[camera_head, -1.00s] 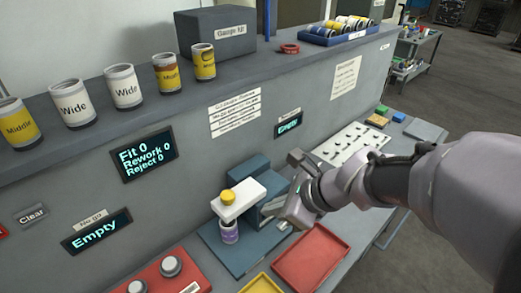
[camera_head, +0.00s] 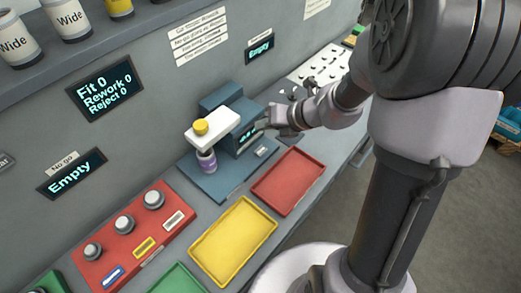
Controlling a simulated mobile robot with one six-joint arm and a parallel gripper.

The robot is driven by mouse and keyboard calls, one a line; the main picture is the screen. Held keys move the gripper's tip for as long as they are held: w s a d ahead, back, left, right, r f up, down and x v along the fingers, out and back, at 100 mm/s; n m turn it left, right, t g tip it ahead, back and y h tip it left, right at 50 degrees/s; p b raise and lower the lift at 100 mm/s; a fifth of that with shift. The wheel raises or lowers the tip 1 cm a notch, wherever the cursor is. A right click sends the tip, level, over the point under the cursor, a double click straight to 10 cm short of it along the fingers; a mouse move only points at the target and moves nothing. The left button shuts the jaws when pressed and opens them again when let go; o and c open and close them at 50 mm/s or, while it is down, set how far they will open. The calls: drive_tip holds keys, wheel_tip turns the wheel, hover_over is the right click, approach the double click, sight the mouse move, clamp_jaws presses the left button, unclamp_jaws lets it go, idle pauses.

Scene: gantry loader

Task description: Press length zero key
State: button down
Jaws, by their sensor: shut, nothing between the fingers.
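The blue-grey gauge (camera_head: 222,97) stands on the bench in the middle, with a white arm (camera_head: 212,130) and a yellow knob (camera_head: 201,126) on top. A small jar with a purple label (camera_head: 206,161) stands upright under the white arm. A lit display (camera_head: 247,134) is on the gauge's right face; its digits are too small to read. A small pale piece (camera_head: 261,151) lies on the gauge's base, its label unreadable. My gripper (camera_head: 268,124) is shut and empty, close to the right of the display; contact cannot be told. I cannot pick out the length zero key for certain.
A red tray (camera_head: 288,181) and a yellow tray (camera_head: 233,240) lie in front of the gauge. A red panel with several round knobs (camera_head: 137,231) is at the left. A white board with pegs (camera_head: 318,65) is behind my arm.

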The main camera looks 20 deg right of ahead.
sight(263, 152)
wheel_tip(263, 152, down, 8)
drive_tip(key=b, duration=0.7)
drive_tip(key=shift+f, duration=0.2)
idle(1.4)
drive_tip(key=shift+f+b, duration=0.35)
drive_tip(key=shift+b, duration=0.1)
drive_tip(key=shift+f+b, duration=0.3)
drive_tip(key=shift+f, duration=0.1)
idle(0.3)
drive_tip(key=shift+r, duration=0.1)
drive_tip(key=shift+r+p, duration=0.7)
drive_tip(key=shift+p, duration=0.15)
wheel_tip(263, 152, up, 5)
drive_tip(key=p, duration=0.5)
drive_tip(key=shift+r, duration=0.15)
